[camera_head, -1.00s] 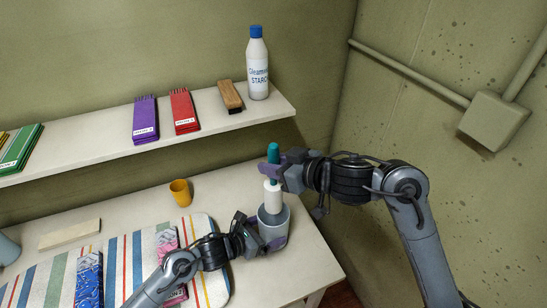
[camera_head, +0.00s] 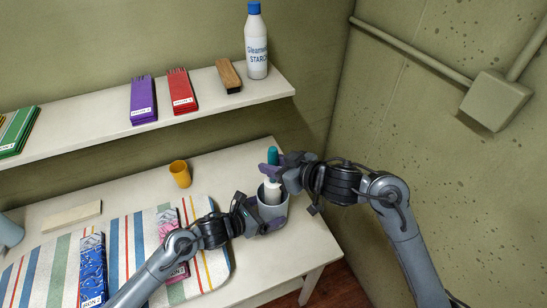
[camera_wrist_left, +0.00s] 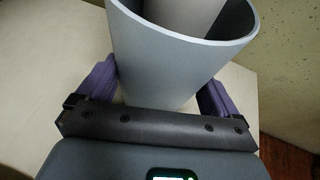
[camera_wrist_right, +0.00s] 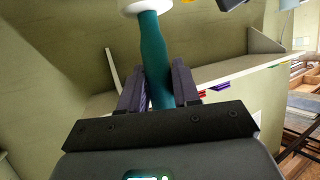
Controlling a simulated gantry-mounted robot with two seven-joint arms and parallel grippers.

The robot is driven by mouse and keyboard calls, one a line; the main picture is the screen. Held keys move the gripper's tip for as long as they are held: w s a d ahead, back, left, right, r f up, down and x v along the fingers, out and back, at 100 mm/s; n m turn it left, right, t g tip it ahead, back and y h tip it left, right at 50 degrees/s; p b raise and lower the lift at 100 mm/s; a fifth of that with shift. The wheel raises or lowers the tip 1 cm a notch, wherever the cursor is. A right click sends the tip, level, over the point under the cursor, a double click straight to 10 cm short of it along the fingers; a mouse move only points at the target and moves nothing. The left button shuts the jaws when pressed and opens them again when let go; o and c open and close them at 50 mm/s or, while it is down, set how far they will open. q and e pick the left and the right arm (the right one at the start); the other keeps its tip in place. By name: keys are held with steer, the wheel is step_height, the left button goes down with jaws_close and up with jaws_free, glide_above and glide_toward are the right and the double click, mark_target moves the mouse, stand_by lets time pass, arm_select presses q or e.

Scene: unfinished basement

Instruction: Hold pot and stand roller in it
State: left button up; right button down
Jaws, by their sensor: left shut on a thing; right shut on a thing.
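The grey pot (camera_head: 275,213) is at the right end of the table. My left gripper (camera_head: 260,214) is shut on it; the left wrist view shows purple fingers on both sides of the pot (camera_wrist_left: 165,60). The roller has a teal handle (camera_head: 272,154) and a white head (camera_head: 272,192). It is upright, with the lower part of its head inside the pot, hidden by the wall. My right gripper (camera_head: 274,169) is shut on the handle, also seen in the right wrist view (camera_wrist_right: 153,60). I cannot tell whether the roller touches the pot's bottom.
A striped ironing board (camera_head: 125,240) with blue (camera_head: 92,272) and pink (camera_head: 172,235) packets lies left of the pot. An orange cup (camera_head: 180,174) stands behind. A shelf (camera_head: 60,137) above holds a starch bottle (camera_head: 256,45), a brush (camera_head: 228,75) and colored packs. A wall is at right.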

mark_target(274, 181)
steer(key=shift+f, duration=3.6)
steer(key=c, duration=0.7)
jaws_free()
steer(key=shift+c, duration=0.2)
steer(key=v, duration=1.2)
